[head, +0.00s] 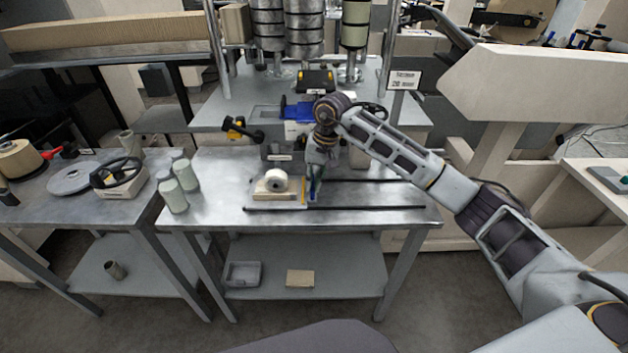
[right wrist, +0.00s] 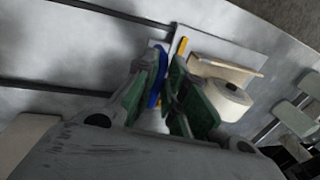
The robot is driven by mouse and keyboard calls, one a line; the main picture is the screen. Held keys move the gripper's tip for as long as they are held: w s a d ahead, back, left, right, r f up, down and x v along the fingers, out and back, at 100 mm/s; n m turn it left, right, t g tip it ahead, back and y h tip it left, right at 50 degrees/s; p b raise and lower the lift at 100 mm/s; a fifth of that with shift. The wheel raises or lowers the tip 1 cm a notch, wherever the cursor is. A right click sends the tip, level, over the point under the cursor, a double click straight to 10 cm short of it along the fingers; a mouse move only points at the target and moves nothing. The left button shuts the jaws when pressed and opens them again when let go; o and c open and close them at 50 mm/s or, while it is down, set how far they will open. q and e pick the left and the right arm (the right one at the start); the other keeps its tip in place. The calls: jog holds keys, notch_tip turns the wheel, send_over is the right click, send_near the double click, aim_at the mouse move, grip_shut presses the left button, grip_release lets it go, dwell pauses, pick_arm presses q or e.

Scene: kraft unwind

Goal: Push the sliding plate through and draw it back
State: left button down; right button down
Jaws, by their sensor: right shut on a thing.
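The sliding plate (head: 262,205) is pale and lies on the steel bench over two dark rails. It carries a wooden block (head: 268,189) with a white roll (head: 277,180) and a yellow strip at its right edge. My right gripper (head: 314,190) points down at the plate's right end. It is shut on an upright blue handle (right wrist: 157,80) beside the plate (right wrist: 232,52), between green finger pads. The roll (right wrist: 228,98) sits close to one finger in the right wrist view. The fingers partly hide the handle's base. My left gripper is not in view.
The rails (head: 380,208) run clear to the right. Several pale green cylinders (head: 180,185) stand left of the plate. A machine with a blue part (head: 297,111) and a black-and-yellow knob (head: 236,128) rises behind. A lower shelf (head: 330,275) holds a grey tray.

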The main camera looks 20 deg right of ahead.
jog(key=shift+a, duration=0.1)
